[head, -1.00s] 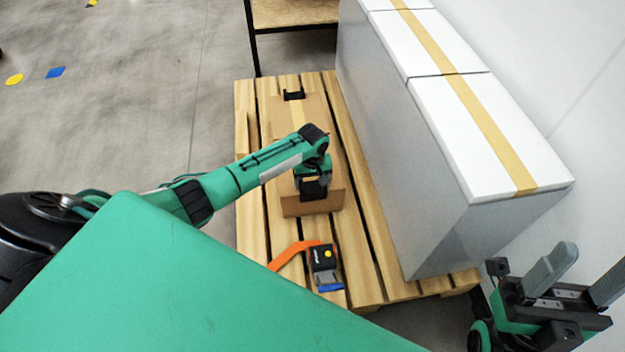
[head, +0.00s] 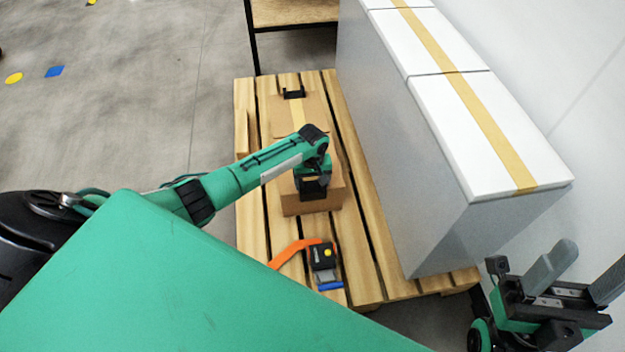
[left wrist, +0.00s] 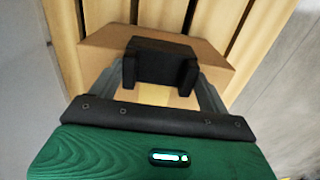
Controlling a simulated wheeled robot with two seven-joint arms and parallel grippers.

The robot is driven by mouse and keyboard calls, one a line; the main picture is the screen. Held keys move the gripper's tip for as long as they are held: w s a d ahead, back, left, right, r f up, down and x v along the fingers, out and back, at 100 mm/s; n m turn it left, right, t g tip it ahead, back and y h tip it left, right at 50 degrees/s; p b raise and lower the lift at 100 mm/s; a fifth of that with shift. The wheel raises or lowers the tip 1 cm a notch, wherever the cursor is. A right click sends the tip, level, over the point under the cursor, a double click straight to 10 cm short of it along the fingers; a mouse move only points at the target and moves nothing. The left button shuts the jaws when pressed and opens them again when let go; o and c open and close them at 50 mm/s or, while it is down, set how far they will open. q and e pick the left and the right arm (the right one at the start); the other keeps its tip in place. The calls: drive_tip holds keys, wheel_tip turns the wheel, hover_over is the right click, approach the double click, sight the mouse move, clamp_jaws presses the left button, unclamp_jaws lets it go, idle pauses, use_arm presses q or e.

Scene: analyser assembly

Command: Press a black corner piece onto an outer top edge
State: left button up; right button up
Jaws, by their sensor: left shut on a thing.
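My left gripper (head: 313,182) is over the near end of a low cardboard box (head: 322,205). In the left wrist view its two fingers are shut on a black corner piece (left wrist: 162,62). The piece is at an edge of the box (left wrist: 208,50), with tape running below it. I cannot tell whether it is fully seated. In the head view my wrist mostly hides it. A second black corner piece (head: 293,93) is at the far end of the box. My right gripper (head: 575,275) is at the lower right, its fingers apart and empty.
The box lies on a wooden pallet (head: 365,235). A tall grey and white taped block (head: 405,150) stands close on the right. A strap tool (head: 323,256) with an orange strap (head: 288,252) lies in front. A wooden table (head: 290,12) is behind.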

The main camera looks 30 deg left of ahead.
idle(0.3)
use_arm(q)
drive_tip(key=o, duration=0.9)
drive_tip(key=shift+o, duration=0.2)
